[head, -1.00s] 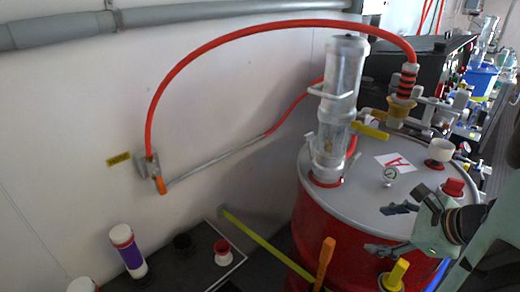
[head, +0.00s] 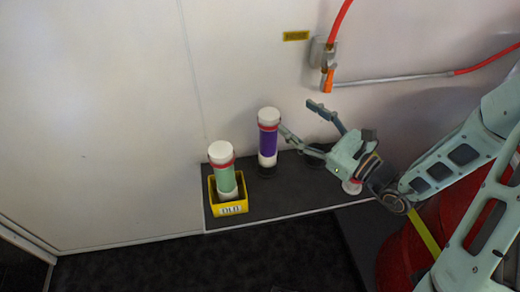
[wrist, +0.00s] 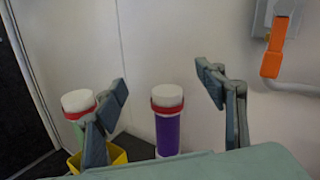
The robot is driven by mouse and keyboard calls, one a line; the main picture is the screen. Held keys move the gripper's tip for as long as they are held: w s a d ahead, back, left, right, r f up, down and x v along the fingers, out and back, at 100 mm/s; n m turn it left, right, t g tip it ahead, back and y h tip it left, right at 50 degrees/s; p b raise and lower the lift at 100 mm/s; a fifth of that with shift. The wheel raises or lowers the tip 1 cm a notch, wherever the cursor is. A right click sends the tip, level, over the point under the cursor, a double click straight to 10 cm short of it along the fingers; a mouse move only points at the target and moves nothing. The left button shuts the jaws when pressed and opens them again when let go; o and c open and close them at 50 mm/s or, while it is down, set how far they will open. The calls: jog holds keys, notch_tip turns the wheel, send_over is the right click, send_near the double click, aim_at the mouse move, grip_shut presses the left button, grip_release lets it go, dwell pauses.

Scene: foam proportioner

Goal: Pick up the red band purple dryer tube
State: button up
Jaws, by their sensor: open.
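The purple dryer tube (head: 268,140) stands upright on a dark shelf, with a white cap and a red band below the cap. It also shows in the wrist view (wrist: 167,130), between my two fingers and beyond them, its base hidden by my gripper body. My gripper (head: 302,122) is open and empty, just right of the tube in the head view. In that view one finger's tip appears close to the tube; I cannot tell whether it touches.
A green tube (head: 224,178) with a red band stands in a yellow bin (head: 232,208) marked OLD, left of the purple tube. An orange-handled valve (head: 328,80) is on the wall above. A red drum (head: 400,255) stands at the right. The white wall is close behind the shelf (head: 300,195).

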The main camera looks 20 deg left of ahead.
notch_tip(320, 180, down, 7)
jog(key=a+m+h+b, duration=0.1)
jog(key=m+b, duration=0.1)
jog(key=m, duration=0.1)
send_near(262, 110)
jog(key=shift+w+a+f+m+t, duration=0.15)
jog(key=shift+w+a+f+t, duration=0.1)
jog(key=shift+a, duration=0.25)
jog(key=shift+w+a+f+m+t, duration=0.15)
jog(key=shift+w+a+f, duration=0.1)
jog(key=shift+a, duration=0.25)
jog(key=shift+b+x, duration=0.35)
jog(key=shift+x, duration=2.35)
jog(key=shift+w+f, duration=0.15)
jog(key=shift+f, duration=0.05)
jog(key=shift+c, duration=0.6)
jog(key=shift+r, duration=0.1)
grip_shut()
